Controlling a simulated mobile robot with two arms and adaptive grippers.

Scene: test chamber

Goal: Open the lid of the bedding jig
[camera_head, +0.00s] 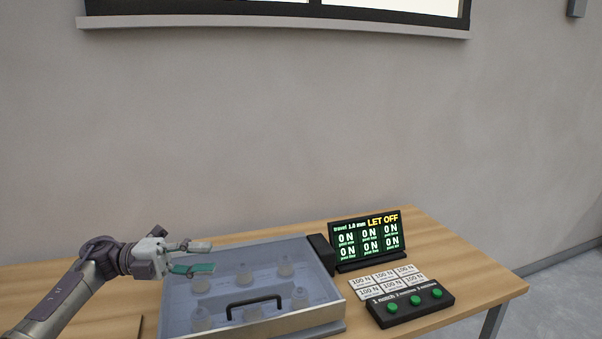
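The bedding jig (320,330) is a grey box on the wooden table. Its see-through bluish lid (225,283) looks shut, lying flat over the box. A black bar handle (254,303) stands near the lid's front edge. Several pale round pieces show through the lid. My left gripper (209,257) is over the back left part of the jig, behind and to the left of the handle. Its two fingers point right and stand apart with nothing between them. I cannot tell how high it is above the lid. My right gripper is not in view.
A black display (367,241) reading "LET OFF" stands right of the jig. Several white "100 N" cards (384,280) and a black box with green buttons (410,303) lie in front of it. The table (480,277) is bare at the right. A wall is behind.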

